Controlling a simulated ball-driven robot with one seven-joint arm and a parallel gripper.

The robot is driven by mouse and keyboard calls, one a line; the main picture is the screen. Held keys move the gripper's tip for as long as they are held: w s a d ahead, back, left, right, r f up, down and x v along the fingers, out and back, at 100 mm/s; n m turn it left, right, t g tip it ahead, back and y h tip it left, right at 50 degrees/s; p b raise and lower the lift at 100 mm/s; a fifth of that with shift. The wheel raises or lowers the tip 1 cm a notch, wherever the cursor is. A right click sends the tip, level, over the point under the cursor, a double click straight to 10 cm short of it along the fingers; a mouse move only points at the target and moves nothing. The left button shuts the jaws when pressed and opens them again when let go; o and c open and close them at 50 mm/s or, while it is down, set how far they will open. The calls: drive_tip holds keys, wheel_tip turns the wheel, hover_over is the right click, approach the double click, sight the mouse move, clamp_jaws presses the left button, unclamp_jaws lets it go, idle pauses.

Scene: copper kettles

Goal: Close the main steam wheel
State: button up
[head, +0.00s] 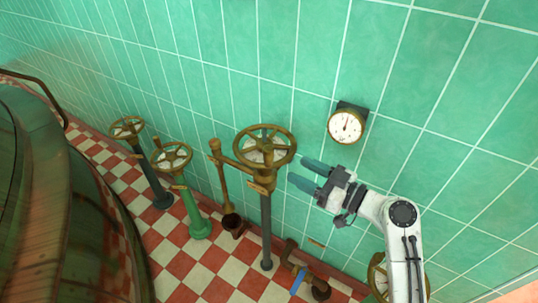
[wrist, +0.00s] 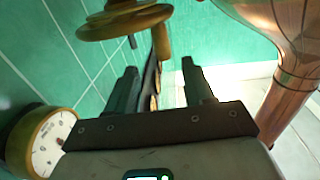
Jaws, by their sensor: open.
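A large brass handwheel (head: 283,134) sits on a grey-blue column (head: 266,225) near the green tiled wall in the head view. No label marks it as the main steam wheel. A brass wheel rim also shows at the top of the wrist view (wrist: 110,30). My gripper (head: 298,170) is open and empty, just right of and slightly below this wheel in the head view, with its fingers pointing left toward it. The fingers look apart from the rim. In the wrist view my gripper (wrist: 161,68) has a clear gap between its fingers.
Smaller wheels stand left on a green post (head: 195,214) and a dark post (head: 158,180). Another wheel (head: 378,275) is partly behind my arm. A round gauge (head: 346,126) hangs on the wall. A large copper kettle (head: 75,190) fills the left side.

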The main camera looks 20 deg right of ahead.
sight(269, 156)
drive_tip(key=p+x, duration=0.2)
drive_tip(key=x, duration=0.8)
drive_tip(key=shift+a, duration=0.15)
clamp_jaws()
